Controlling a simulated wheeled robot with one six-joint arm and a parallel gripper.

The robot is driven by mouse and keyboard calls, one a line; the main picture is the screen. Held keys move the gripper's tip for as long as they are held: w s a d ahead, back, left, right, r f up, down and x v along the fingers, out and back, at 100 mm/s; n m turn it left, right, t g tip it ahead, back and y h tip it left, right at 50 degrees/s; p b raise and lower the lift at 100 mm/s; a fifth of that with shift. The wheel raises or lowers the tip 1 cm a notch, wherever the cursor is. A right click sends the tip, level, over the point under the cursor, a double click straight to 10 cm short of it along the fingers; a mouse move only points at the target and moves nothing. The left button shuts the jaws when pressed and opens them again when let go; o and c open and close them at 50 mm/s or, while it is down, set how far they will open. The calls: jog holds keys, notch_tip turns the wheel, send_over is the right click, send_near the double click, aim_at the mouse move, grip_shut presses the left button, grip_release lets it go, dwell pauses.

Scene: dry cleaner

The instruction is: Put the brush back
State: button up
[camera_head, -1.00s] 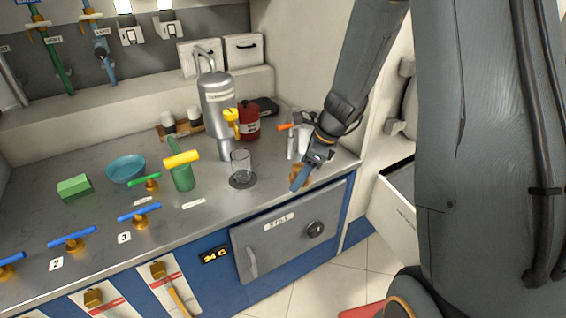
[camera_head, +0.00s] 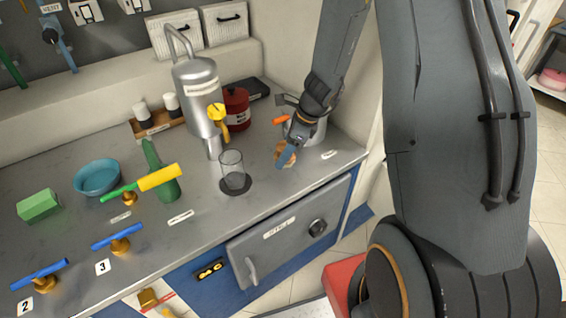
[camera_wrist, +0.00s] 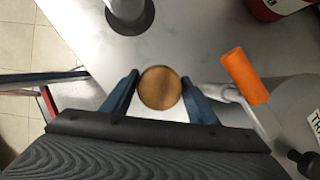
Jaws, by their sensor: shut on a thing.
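My gripper (camera_head: 285,158) is low over the right end of the grey metal counter (camera_head: 215,218), right of the glass beaker. It is shut on a round brown wooden-looking thing (camera_wrist: 159,90), seen end-on between the blue fingers in the wrist view. I take it to be the brush; its bristles do not show. A bit of its tan side (camera_head: 292,156) shows by the fingers in the head view. I cannot tell whether it touches the counter.
The beaker (camera_head: 232,170) stands on a dark disc beside the steel still (camera_head: 196,95). An orange handle (camera_wrist: 245,76) is close right of the fingers in the wrist view. A red can (camera_head: 236,108) stands behind. The counter's front edge (camera_head: 300,200) is near.

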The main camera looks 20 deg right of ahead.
aim_at(284, 172)
jog(key=shift+f, duration=2.3)
jog(key=shift+f, duration=0.1)
jog(key=o, duration=1)
jog(key=shift+d+r, duration=0.1)
jog(key=shift+r, duration=0.4)
jog(key=v, duration=1.1)
jog(key=s+a+r+n+h, duration=0.1)
jog(key=s+r+n, duration=0.1)
jog(key=s+n, duration=0.3)
jog(key=s+a+r+n+h, duration=0.1)
jog(key=s+n, duration=0.4)
jog(key=n, duration=0.5)
jog(key=s+a+r+n+h, duration=0.2)
jog(key=s+r+n, duration=0.2)
jog(key=n, duration=0.4)
jog(key=shift+s+b, duration=0.4)
jog(key=shift+s, duration=0.3)
